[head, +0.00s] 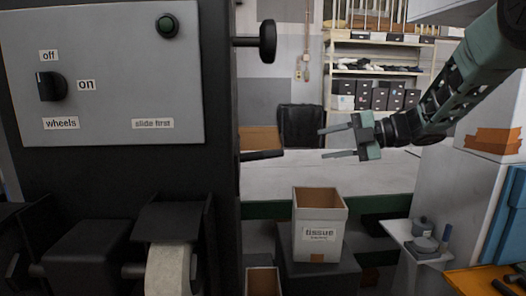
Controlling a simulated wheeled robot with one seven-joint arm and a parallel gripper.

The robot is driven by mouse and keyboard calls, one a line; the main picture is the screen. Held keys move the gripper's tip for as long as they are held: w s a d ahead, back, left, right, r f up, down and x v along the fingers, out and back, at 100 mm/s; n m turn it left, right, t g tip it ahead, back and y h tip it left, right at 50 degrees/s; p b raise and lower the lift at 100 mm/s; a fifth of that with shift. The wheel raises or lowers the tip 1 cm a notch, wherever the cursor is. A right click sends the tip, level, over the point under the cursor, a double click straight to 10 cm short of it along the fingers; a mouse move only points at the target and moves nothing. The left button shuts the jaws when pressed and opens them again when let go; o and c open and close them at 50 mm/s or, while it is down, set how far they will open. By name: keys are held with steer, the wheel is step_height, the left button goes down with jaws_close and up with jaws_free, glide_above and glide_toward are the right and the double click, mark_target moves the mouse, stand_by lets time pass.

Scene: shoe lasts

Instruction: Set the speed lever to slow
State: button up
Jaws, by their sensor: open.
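A dark machine with a grey panel (110,105) fills the left. A round black knob on a stem (267,41) juts from its right side, high up. A black bar (262,155) sticks out lower on the same side. Neither bears a readable label, so I cannot tell which is the speed lever; no "slow" mark shows. My gripper (322,144) is open and empty, fingers pointing left. It is right of the bar and apart from it in the picture, below and right of the round knob.
A box marked "tissue" (319,234) stands below my gripper. A white worktop (375,172) and a chair (302,126) lie behind. A small shelf with pots (421,241) is at right.

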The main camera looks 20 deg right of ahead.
mark_target(271, 154)
steer(key=p+x, duration=0.5)
steer(key=x, duration=1.2)
steer(key=shift+a, duration=0.15)
jaws_close()
